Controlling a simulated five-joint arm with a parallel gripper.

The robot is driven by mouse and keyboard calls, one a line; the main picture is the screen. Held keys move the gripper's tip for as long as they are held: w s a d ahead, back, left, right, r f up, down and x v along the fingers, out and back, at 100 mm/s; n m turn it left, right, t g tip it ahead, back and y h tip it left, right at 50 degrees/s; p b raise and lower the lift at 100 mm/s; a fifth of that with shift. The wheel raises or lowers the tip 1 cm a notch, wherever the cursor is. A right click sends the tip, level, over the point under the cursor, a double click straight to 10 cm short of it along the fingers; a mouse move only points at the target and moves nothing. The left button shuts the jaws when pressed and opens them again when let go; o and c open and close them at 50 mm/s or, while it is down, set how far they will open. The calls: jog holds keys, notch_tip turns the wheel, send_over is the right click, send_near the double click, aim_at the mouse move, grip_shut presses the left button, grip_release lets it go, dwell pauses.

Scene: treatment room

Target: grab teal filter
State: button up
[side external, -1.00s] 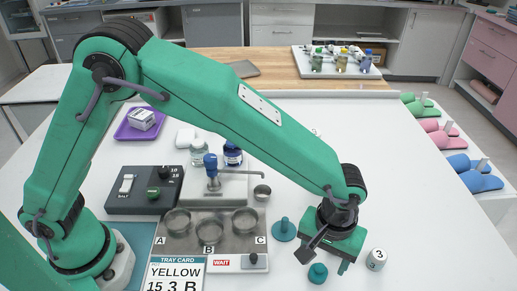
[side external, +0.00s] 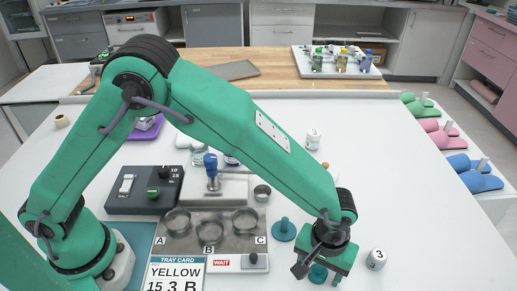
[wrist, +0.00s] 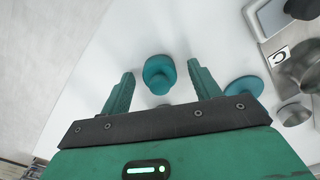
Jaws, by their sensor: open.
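Two teal pieces with round bases and upright knobs stand on the white table; I cannot tell for sure which one the task calls the teal filter. One teal piece (side external: 318,273) is at the front, below my gripper (side external: 320,268). In the wrist view this piece (wrist: 158,72) shows between the two fingers of my open gripper (wrist: 159,80), with white table visible on both sides of it. The other teal piece (side external: 284,231) has a wider base and stands behind and left; in the wrist view it (wrist: 243,89) is right of the fingers.
A white numbered cylinder (side external: 376,259) stands close right of my gripper. Left is a metal plate (side external: 190,242) with cups marked A, B, C, and a small metal cup (side external: 262,192) stands behind. A tray card (side external: 176,274) lies in front. The right table area is clear.

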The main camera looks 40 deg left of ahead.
aim_at(319, 270)
jog(key=c, duration=1.1)
jog(key=shift+o, duration=0.2)
jog(key=shift+r, duration=0.2)
jog(key=shift+r, duration=0.55)
jog(key=r, duration=0.3)
jog(key=shift+s+d+r, duration=0.1)
jog(key=shift+s+d, duration=0.05)
jog(key=shift+s, duration=0.25)
jog(key=s+d+r, duration=0.2)
jog(key=s+r, duration=0.4)
jog(key=s, duration=0.4)
jog(key=shift+s+r, duration=0.2)
jog(key=shift+s, duration=0.1)
jog(key=shift+d, duration=0.1)
